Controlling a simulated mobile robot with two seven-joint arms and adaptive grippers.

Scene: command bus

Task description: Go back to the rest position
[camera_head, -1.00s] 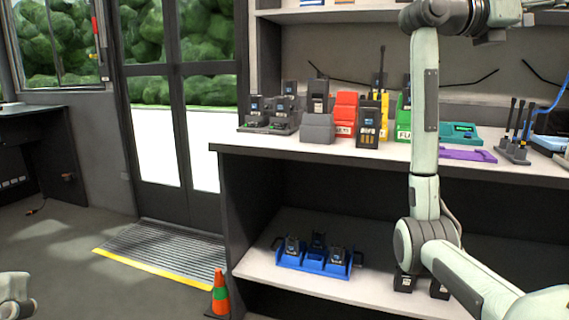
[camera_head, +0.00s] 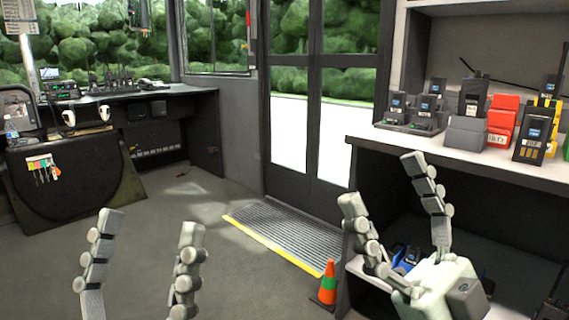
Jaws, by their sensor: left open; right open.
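My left gripper (camera_head: 144,250) is at the lower left, with its two light grey fingers pointing up and spread apart. It is open and empty, over the bare floor in the picture. My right gripper (camera_head: 392,185) is at the lower right, in front of the shelf unit in the picture. Its two fingers are spread wide, and nothing is between them. Its pale palm covers part of the lower shelf. My arms behind the grippers are mostly out of view.
A shelf counter (camera_head: 440,153) holds radios and a grey charger (camera_head: 411,122) at the right. A blue charger (camera_head: 405,258) is partly hidden on the lower shelf. An orange cone (camera_head: 328,283) stands by the shelf's corner. A desk (camera_head: 165,92) is at the left. The middle floor (camera_head: 215,232) is clear.

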